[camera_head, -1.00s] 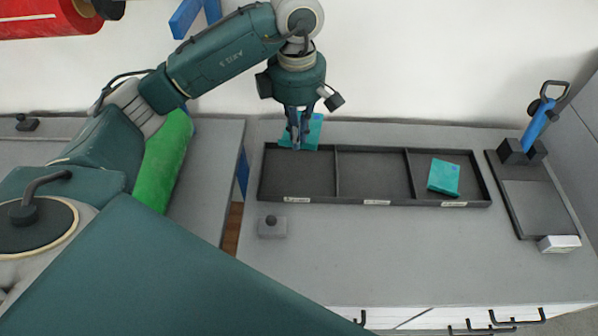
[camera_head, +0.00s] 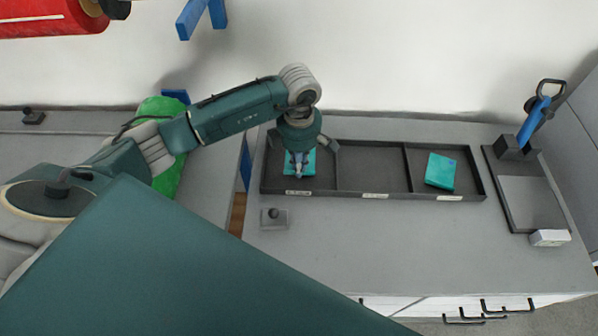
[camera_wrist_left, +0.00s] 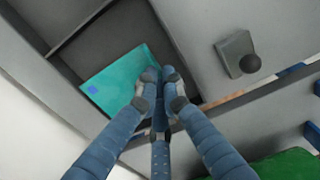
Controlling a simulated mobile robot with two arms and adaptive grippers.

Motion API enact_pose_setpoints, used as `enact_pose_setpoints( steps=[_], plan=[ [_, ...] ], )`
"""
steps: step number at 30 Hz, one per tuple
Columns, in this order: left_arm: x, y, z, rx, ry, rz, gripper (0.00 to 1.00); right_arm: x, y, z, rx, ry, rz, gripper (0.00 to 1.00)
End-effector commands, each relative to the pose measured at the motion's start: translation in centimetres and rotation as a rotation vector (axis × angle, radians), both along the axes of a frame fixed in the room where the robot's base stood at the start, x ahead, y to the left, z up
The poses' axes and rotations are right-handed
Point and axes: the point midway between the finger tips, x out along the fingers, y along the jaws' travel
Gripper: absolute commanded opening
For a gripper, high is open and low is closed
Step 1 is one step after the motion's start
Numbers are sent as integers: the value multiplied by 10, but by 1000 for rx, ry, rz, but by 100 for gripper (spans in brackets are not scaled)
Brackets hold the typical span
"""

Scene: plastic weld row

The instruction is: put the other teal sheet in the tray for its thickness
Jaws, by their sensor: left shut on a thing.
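A teal sheet (camera_head: 300,163) is in the left compartment of the dark three-part tray (camera_head: 372,197). My left gripper (camera_head: 298,170) is over that compartment, pointing down, and shut on the sheet's edge. In the left wrist view the fingertips (camera_wrist_left: 158,80) meet at the edge of the teal sheet (camera_wrist_left: 118,80), which has a small blue mark near one corner. I cannot tell whether the sheet touches the tray floor. Another teal sheet (camera_head: 440,171) lies in the right compartment. The middle compartment is empty. My right gripper is not in view.
A small grey block with a dark knob (camera_head: 274,218) stands in front of the tray's left end. A dark plate stand with a blue-handled tool (camera_head: 533,121) and a white block (camera_head: 549,238) is at the right.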

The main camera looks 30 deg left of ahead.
Motion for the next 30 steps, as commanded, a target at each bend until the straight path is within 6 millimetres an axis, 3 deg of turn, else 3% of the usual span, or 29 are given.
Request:
enact_pose_setpoints(
  steps=[9,20,21,22,30],
  plan=[
    [-1,-1,-40,-1,4,0,0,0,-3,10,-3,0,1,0],
    [-1,0,-45,0,1,-1,0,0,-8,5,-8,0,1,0],
    [-1,0,-43,0,1,0,12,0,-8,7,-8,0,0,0],
    [-1,0,-43,0,1,0,14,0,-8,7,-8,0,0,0],
    [-1,0,-42,0,2,0,14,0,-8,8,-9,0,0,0]
  ],
)
